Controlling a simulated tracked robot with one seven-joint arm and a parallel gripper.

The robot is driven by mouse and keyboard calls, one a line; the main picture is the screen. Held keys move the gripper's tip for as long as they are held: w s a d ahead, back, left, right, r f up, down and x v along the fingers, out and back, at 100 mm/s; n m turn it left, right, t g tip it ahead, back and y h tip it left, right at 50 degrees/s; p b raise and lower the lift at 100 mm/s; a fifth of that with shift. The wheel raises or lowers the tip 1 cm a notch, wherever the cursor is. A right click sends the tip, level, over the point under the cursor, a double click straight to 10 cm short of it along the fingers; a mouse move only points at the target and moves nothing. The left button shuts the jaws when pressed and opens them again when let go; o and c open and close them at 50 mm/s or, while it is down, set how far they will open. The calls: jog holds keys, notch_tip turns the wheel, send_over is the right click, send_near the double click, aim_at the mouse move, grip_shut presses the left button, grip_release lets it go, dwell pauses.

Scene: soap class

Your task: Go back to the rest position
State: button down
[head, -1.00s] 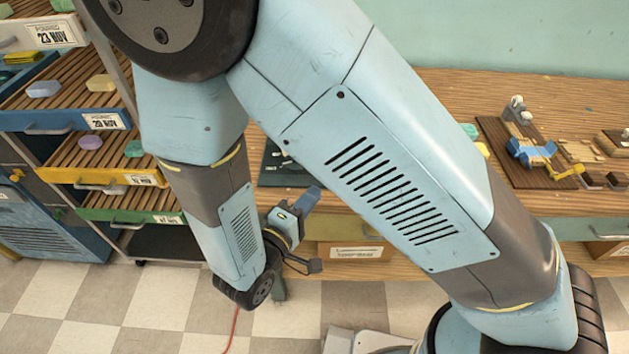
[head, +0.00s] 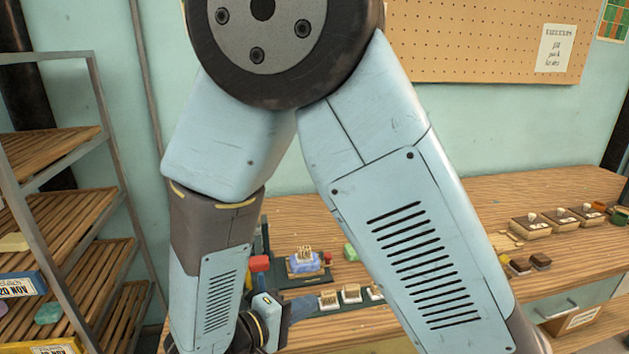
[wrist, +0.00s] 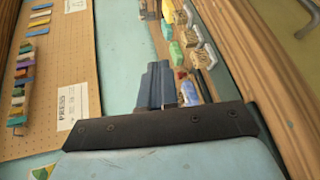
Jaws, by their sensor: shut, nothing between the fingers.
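My gripper (wrist: 158,86) is shut and empty, its dark blue-grey fingers together in the wrist view. It points towards the workbench (head: 480,200) and touches nothing that I can see. In the head view my folded arm fills the middle, and the gripper (head: 300,306) shows low in the picture, partly behind the arm, in front of the bench edge.
A slatted rack (head: 62,210) with soap bars stands at the left. On the bench are a blue soap block (head: 304,263), small stamps (head: 350,293) and wooden blocks (head: 530,226). A pegboard (head: 470,40) hangs on the wall behind.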

jog(key=w+d+r+m+g+y, duration=0.1)
jog(key=d+r+m+g+y, duration=0.15)
jog(key=d+r+g, duration=0.4)
jog(key=d+r+m+g+y, duration=0.2)
jog(key=d+r+m+g, duration=0.15)
jog(key=d, duration=0.65)
jog(key=s+d+r+m+t+y, duration=0.3)
jog(key=d+r+t+y, duration=0.2)
jog(key=d+r, duration=0.4)
notch_tip(320, 180, up, 3)
jog(key=shift+s+f+y, duration=0.15)
jog(key=shift+s+y, duration=0.15)
jog(key=shift+y, duration=0.55)
jog(key=c, duration=1.8)
grip_release()
jog(key=shift+c, duration=0.2)
